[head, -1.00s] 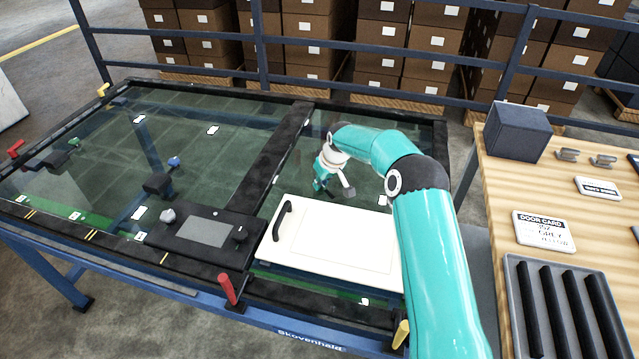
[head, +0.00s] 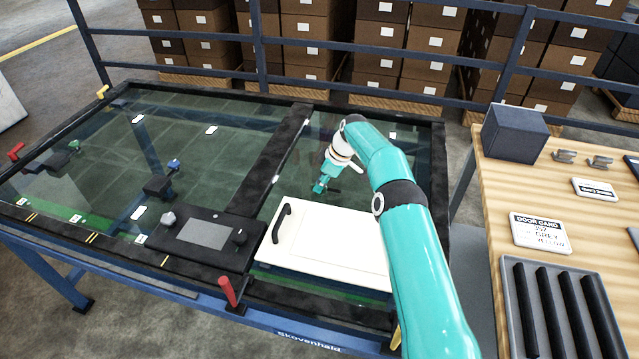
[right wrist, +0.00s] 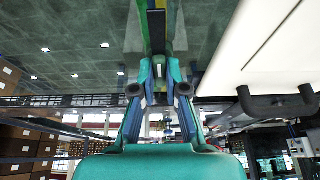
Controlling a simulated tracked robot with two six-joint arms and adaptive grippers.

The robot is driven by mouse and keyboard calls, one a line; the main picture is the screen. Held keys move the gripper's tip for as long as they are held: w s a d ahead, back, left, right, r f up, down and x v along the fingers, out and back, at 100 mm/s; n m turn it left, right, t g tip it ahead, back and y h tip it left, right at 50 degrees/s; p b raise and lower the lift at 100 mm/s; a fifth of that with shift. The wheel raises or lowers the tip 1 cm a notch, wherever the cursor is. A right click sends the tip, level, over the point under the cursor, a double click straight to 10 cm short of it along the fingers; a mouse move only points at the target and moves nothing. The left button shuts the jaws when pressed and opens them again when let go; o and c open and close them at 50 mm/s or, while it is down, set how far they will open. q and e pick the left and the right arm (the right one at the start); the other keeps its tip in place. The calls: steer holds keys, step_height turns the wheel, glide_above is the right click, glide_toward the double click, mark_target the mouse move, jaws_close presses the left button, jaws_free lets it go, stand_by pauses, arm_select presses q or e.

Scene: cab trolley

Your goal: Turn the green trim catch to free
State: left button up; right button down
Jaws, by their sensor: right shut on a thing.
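My right gripper (head: 320,187) is low over the right bay of the glass-topped table, just behind the white panel (head: 330,246). In the right wrist view its fingers (right wrist: 158,84) are closed on a narrow dark piece (right wrist: 156,40) with green and yellow at its far end. I cannot tell for sure that this piece is the green trim catch. A small green knob (head: 73,146) shows in the left bay, far from my right gripper. My left gripper is not in view.
The white panel has a dark handle (head: 281,222). A dark control box (head: 205,237) stands left of it, and a red lever (head: 229,291) is at the front edge. A blue knob (head: 174,164) is in the left bay. A wooden table (head: 540,180) stands at the right.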

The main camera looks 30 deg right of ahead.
stand_by(0.4)
steer(key=c, duration=1.2)
jaws_free()
steer(key=v, duration=1.2)
